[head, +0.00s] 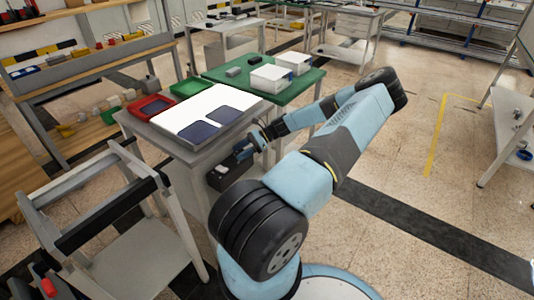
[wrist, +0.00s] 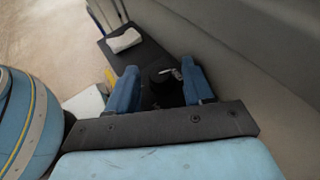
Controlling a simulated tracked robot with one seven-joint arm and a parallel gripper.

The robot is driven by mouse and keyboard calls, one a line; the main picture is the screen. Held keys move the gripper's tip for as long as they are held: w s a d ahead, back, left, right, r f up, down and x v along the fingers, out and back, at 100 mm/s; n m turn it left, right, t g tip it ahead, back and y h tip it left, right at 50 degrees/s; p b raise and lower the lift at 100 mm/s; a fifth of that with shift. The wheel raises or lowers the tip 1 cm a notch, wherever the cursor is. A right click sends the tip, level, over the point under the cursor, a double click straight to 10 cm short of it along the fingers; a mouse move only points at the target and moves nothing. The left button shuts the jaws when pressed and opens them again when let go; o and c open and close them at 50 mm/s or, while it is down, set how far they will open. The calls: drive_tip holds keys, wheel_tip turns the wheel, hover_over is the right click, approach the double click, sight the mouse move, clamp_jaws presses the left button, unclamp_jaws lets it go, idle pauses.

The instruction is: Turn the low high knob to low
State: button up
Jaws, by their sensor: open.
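A round black knob (wrist: 161,76) with a pale mark shows in the wrist view on a dark panel (wrist: 148,55). My gripper (wrist: 162,86) is open. Its two blue fingers stand to the left and right of the knob, and I cannot tell whether they touch it. In the head view my gripper (head: 247,149) is at the right side of a grey table, by a dark box (head: 216,180) mounted under the tabletop. The knob cannot be made out there. I cannot read any low or high marking.
The grey table (head: 180,148) carries a white board (head: 205,103) with dark blue pads and a red tray (head: 150,107). A green table (head: 291,90) with white boxes stands behind. A grey cart (head: 140,255) stands at the front left. The floor to the right is open.

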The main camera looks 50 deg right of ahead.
drive_tip(key=m+t+h, duration=0.2)
drive_tip(key=m+t, duration=0.1)
drive_tip(key=m+t+h, duration=0.1)
drive_tip(key=m, duration=0.1)
drive_tip(key=shift+s+a+t+h, duration=0.25)
drive_tip(key=shift+s+t+h, duration=0.05)
drive_tip(key=shift+t+h, duration=0.1)
drive_tip(key=shift+s+a+m+t+h, duration=0.15)
drive_tip(key=shift+m+t+h, duration=0.4)
drive_tip(key=shift+m+h, duration=0.65)
drive_tip(key=shift+w+a+m+t+h, duration=0.1)
drive_tip(key=shift+m+t+h, duration=0.45)
drive_tip(key=shift+m+h, duration=0.65)
drive_tip(key=shift+s+h, duration=0.15)
drive_tip(key=shift+h, duration=0.15)
drive_tip(key=v, duration=1.3)
drive_tip(key=shift+s, duration=0.3)
drive_tip(key=shift+d, duration=0.1)
drive_tip(key=shift+r, duration=0.15)
drive_tip(key=shift+a+m+h, duration=0.5)
drive_tip(key=shift+m, duration=0.1)
